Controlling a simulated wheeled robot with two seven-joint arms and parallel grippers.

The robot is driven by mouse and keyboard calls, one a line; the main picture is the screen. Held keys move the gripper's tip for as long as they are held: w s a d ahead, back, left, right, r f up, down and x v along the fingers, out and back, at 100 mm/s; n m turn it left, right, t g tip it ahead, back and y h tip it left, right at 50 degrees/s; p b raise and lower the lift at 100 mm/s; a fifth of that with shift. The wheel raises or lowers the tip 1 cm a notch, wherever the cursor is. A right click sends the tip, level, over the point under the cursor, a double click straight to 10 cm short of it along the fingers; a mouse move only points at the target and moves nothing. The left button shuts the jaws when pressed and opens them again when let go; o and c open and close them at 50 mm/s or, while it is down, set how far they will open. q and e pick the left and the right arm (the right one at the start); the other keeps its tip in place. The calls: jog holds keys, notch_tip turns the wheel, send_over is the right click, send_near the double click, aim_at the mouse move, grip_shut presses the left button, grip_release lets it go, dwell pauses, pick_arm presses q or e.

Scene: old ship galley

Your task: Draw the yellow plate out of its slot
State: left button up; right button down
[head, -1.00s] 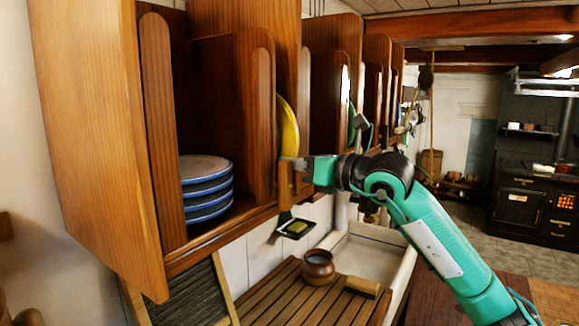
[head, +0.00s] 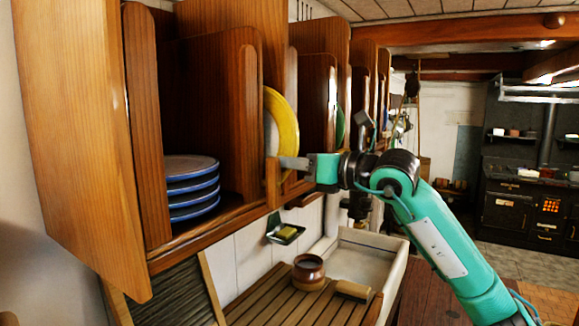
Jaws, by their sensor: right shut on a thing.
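The yellow plate (head: 288,118), with a pale middle, stands upright on edge in a slot of the wooden rack (head: 225,110). Its right part sticks out past the divider's front edge, and its left part is hidden behind the divider. My left gripper is not in view.
Blue-rimmed plates (head: 191,185) are stacked in the left bay. A green plate (head: 340,124) stands in a slot farther along. Below are a brown pot (head: 308,270), a brush (head: 353,290) and a soap dish (head: 286,234), beside a sink (head: 368,262).

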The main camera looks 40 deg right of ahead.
jog(key=shift+s, duration=0.1)
jog(key=c, duration=1.4)
grip_release()
jog(key=shift+c, duration=0.2)
jog(key=shift+d, duration=0.1)
jog(key=shift+o, duration=0.9)
jog(key=shift+f, duration=0.2)
